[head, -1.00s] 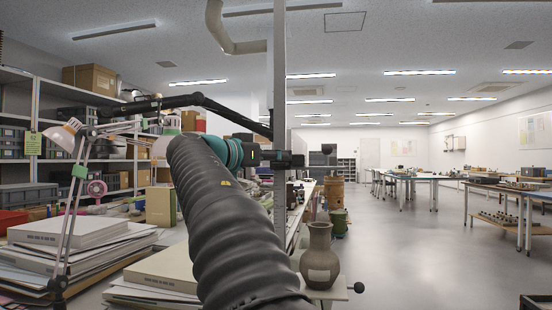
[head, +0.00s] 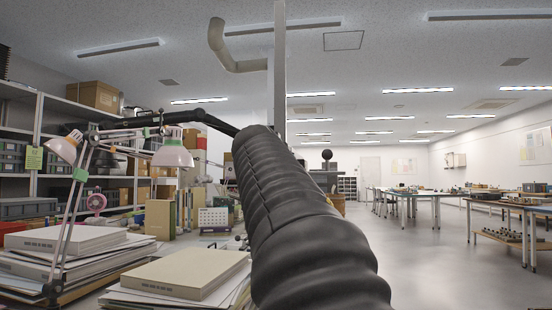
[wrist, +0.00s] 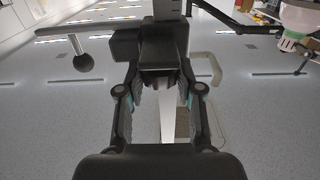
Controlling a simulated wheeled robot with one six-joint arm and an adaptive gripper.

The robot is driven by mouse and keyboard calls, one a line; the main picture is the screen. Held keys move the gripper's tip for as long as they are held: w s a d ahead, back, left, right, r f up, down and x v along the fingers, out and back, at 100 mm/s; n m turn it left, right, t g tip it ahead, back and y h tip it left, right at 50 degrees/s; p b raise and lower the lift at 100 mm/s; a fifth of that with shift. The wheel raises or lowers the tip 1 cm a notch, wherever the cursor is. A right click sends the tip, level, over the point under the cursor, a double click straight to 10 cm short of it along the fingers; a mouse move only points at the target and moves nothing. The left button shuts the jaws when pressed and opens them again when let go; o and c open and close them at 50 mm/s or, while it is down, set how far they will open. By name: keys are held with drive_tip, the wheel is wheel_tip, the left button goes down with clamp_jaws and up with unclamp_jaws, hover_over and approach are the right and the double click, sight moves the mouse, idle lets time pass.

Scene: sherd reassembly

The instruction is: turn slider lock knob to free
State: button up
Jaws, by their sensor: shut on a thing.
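The slider's dark block (wrist: 126,42) sits against the pale upright post (wrist: 170,10) in the wrist view. A dark knob (wrist: 158,55) stands out from this block, between the fingers of my gripper (wrist: 158,80). My gripper is shut on the knob, one finger on each side. In the head view the post (head: 280,70) rises behind my arm. My arm hides my gripper and the knob there. I cannot read the knob's lock position.
A desk lamp (head: 172,152) and a second lamp (head: 62,148) stand left of my arm. Stacked books and boxes (head: 190,270) fill the near bench at left. Shelves (head: 15,135) stand behind. The floor (head: 430,260) at right is open.

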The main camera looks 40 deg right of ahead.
drive_tip(key=shift+n+t+y+p, duration=0.6)
drive_tip(key=shift+t+y+p, duration=0.05)
drive_tip(key=shift+t+y, duration=0.05)
drive_tip(key=o, duration=1.2)
drive_tip(key=shift+c, duration=0.2)
drive_tip(key=v, duration=1.2)
